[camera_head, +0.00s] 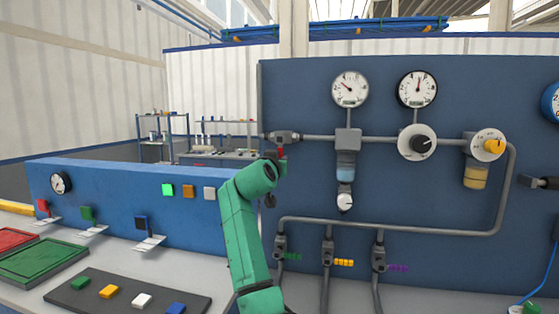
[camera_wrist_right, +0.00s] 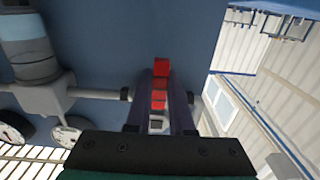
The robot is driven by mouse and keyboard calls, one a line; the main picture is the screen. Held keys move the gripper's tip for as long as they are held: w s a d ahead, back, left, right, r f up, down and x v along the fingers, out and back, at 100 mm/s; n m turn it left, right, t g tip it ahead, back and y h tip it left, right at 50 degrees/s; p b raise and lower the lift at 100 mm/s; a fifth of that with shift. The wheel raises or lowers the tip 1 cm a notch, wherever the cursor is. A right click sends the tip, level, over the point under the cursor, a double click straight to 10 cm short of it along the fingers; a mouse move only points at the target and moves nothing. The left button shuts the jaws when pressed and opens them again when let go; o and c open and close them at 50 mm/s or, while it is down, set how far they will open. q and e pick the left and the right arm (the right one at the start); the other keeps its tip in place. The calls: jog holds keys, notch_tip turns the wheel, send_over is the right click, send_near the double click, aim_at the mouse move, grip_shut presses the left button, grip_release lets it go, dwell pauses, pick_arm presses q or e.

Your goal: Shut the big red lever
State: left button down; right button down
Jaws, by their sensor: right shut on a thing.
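The big red lever (camera_head: 281,151) hangs below the valve at the left end of the grey pipe on the blue panel. In the head view only a small part of it shows, the rest hidden by my right gripper (camera_head: 275,162). In the right wrist view the red lever (camera_wrist_right: 161,68) sits between the two dark fingers of my right gripper (camera_wrist_right: 162,92), its end reaching past them. The fingers are shut on it. My left gripper is not in view.
The upright blue panel (camera_head: 300,90) carries gauges, knobs and grey pipes close to my right arm. Three smaller valves (camera_head: 328,252) sit below. At the left is a lower blue panel (camera_head: 110,190) with small levers and a tray of coloured blocks (camera_head: 110,292).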

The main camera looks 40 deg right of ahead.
jog(key=shift+r, duration=0.3)
jog(key=c, duration=0.8)
grip_release()
jog(key=shift+w+d+f, duration=0.2)
jog(key=shift+f, duration=0.15)
jog(key=b+v, duration=0.4)
jog(key=v, duration=1)
jog(key=shift+s+a, duration=0.2)
